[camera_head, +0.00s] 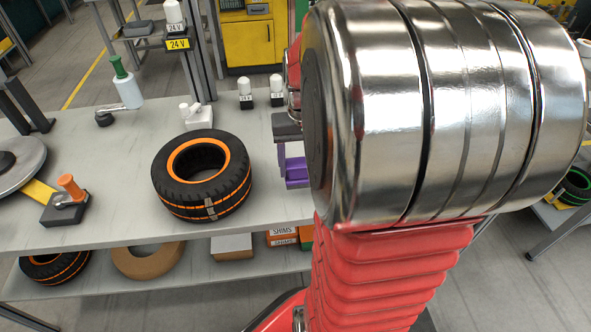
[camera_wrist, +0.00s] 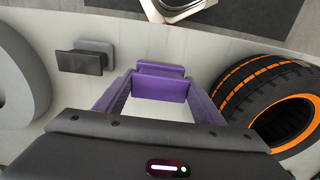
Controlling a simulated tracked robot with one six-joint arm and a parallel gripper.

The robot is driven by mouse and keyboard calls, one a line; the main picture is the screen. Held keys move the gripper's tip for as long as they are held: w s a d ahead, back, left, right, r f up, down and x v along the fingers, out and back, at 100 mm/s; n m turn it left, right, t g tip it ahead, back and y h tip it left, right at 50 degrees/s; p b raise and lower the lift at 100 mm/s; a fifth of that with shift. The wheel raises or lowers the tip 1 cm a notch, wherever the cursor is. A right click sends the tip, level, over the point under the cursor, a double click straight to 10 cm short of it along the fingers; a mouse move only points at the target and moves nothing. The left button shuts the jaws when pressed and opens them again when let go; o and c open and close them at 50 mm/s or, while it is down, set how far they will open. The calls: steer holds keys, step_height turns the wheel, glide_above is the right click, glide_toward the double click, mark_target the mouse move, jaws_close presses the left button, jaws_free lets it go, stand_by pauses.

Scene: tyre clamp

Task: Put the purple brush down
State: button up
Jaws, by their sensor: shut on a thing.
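The purple brush (camera_wrist: 160,85) is a small block in the middle of the wrist view, held crosswise between two purple fingers. My gripper (camera_wrist: 159,92) is shut on it, with its dark body across the bottom of that view. In the head view my gripper (camera_head: 296,172) shows as purple pieces under a dark grey part, over the right part of the bench. My large metal arm link hides much of it there, and the brush cannot be told apart from the fingers. The pale bench top shows below the brush; the gap between them cannot be judged.
A black tyre with orange rings (camera_head: 203,175) lies on the bench (camera_head: 110,215), left of my gripper; it is close on the right in the wrist view (camera_wrist: 270,95). A dark and grey block (camera_wrist: 80,62) lies left of the brush. Bare bench shows between them.

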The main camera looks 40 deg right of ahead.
mark_target(301, 175)
steer(key=shift+f, duration=1.85)
steer(key=o, duration=1.1)
steer(key=shift+f, duration=0.1)
steer(key=shift+o, duration=0.2)
step_height(301, 175, up, 12)
steer(key=shift+s+r, duration=0.1)
steer(key=shift+r, duration=0.05)
